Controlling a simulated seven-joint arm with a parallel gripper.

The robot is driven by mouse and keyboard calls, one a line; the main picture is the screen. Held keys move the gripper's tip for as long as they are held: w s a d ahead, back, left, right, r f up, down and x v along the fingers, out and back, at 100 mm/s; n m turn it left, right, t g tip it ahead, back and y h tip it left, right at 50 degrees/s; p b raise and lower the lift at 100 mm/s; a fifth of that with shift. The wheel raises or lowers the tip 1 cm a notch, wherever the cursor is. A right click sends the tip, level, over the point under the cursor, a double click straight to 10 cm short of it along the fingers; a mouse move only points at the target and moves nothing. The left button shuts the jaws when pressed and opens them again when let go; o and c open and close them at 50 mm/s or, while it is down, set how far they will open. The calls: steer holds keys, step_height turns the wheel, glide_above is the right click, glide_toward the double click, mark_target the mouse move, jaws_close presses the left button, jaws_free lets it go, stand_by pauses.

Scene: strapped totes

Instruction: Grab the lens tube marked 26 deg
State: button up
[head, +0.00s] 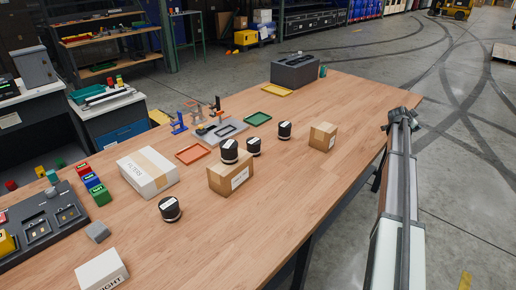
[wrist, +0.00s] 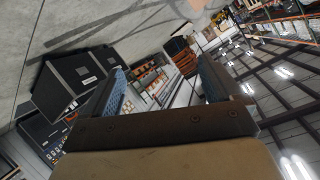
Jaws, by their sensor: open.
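Several short black cylinders with white labels, which look like the lens tubes, are on the wooden table in the head view. One (head: 170,209) stands at the front, one (head: 229,151) is on top of a cardboard box, one (head: 253,146) is just behind that box, and one (head: 284,130) stands farther back. Their markings are too small to read, so I cannot tell which is 26 deg. My gripper (wrist: 162,88) is open and empty in the wrist view, facing away from the tubes. In the head view my arm's end is beyond the table's right edge.
The wooden table (head: 310,185) has clear room at its front and right. Cardboard boxes (head: 231,178) (head: 323,136) and a white carton (head: 148,173) stand near the tubes. A grey panel (head: 42,222) and colored blocks are at left, a dark grey box (head: 295,71) at the back.

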mark_target(254, 147)
steer(key=w+a+r+g+y, duration=0.1)
steer(key=w+a, duration=0.3)
steer(key=a, duration=0.4)
steer(key=w+a+r, duration=0.2)
steer(key=w+a, duration=0.2)
steer(key=a, duration=0.4)
steer(key=a+g+y, duration=0.1)
steer(key=a, duration=1)
steer(key=s+a+g+y, duration=0.1)
steer(key=a+y, duration=0.1)
steer(key=a, duration=1)
steer(key=s+a+g+y, duration=0.1)
steer(key=a, duration=1.1)
steer(key=shift+s+a+g+y, duration=0.15)
steer(key=shift+a+g+y, duration=0.1)
steer(key=shift+g+y, duration=0.15)
steer(key=s+a+m+g+y, duration=0.1)
steer(key=s+a, duration=0.2)
steer(key=a, duration=0.2)
steer(key=s+a+m+g+y, duration=0.1)
steer(key=s+a+y, duration=0.1)
steer(key=a, duration=0.3)
steer(key=s+a+g+y, duration=0.1)
steer(key=s+a, duration=0.4)
steer(key=a, duration=0.1)
steer(key=shift+r+m+g, duration=0.2)
steer(key=shift+m+g, duration=0.2)
step_height(254, 147, down, 13)
steer(key=shift+w+f, duration=0.1)
steer(key=shift+c, duration=0.3)
